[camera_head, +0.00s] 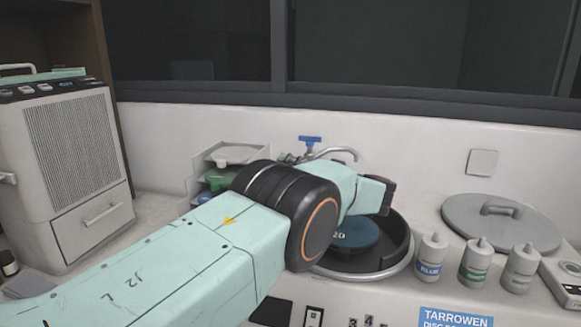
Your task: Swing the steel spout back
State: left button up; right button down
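The curved steel spout (338,152) stands at the back near the wall, behind my arm. It arcs to the right from a tap with a blue handle (309,140). Its base is partly hidden. My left arm reaches in from the lower left and crosses in front of the tap. A dark part at its far end (387,197) is over the round basin, to the right of and in front of the spout, apart from it in the picture. I cannot make out its fingertips. My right gripper is not in view.
A round basin (396,269) with a blue disc (357,233) lies under my arm. A grey lid (480,222) and several bottles, including a blue-labelled one (431,258), stand right. A tray rack (197,170) is left of the tap; a grey machine (75,150) stands far left.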

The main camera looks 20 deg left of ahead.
pick_arm(q)
jog(key=v, duration=0.6)
jog(key=shift+d, duration=0.35)
jog(key=shift+s, duration=0.15)
